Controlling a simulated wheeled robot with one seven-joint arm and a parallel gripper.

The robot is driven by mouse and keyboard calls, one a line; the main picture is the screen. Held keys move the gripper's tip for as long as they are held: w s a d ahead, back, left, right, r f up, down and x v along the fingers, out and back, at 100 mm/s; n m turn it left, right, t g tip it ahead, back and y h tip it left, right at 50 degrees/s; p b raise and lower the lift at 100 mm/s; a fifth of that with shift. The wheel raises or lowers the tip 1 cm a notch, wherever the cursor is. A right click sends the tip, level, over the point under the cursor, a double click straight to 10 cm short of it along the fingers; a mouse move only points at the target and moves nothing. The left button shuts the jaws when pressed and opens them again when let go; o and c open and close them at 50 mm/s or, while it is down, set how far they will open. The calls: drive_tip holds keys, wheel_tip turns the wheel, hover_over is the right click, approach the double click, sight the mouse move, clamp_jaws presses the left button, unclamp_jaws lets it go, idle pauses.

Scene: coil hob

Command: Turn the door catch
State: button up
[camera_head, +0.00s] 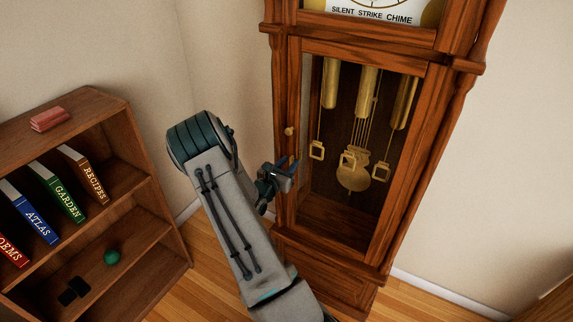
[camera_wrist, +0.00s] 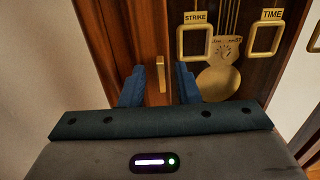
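The door catch (camera_head: 289,131) is a small brass piece on the left stile of the clock's glazed door (camera_head: 294,90). In the wrist view the catch (camera_wrist: 160,73) looks like a narrow upright brass bar. My gripper (camera_head: 287,165) is in front of the door's left side, below the catch in the head view. In the wrist view its two blue fingers (camera_wrist: 160,88) are apart, and the catch shows in the gap between them, with space on both sides. Neither finger visibly touches it. How far the fingertips are from it is hard to tell.
Behind the glass hang brass weights (camera_head: 367,80) and a pendulum (camera_head: 353,178). Tags in the wrist view read STRIKE (camera_wrist: 194,17) and TIME (camera_wrist: 271,14).

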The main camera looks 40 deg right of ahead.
clamp_jaws()
drive_tip(key=shift+f+b, duration=0.1)
drive_tip(key=shift+b, duration=0.4)
drive_tip(key=m+b, duration=1.7)
drive_tip(key=b, duration=1.5)
drive_tip(key=shift+s+f, duration=0.1)
drive_tip(key=shift+r+m+b, duration=0.25)
drive_tip(key=shift+m+b, duration=0.25)
drive_tip(key=shift+b, duration=0.3)
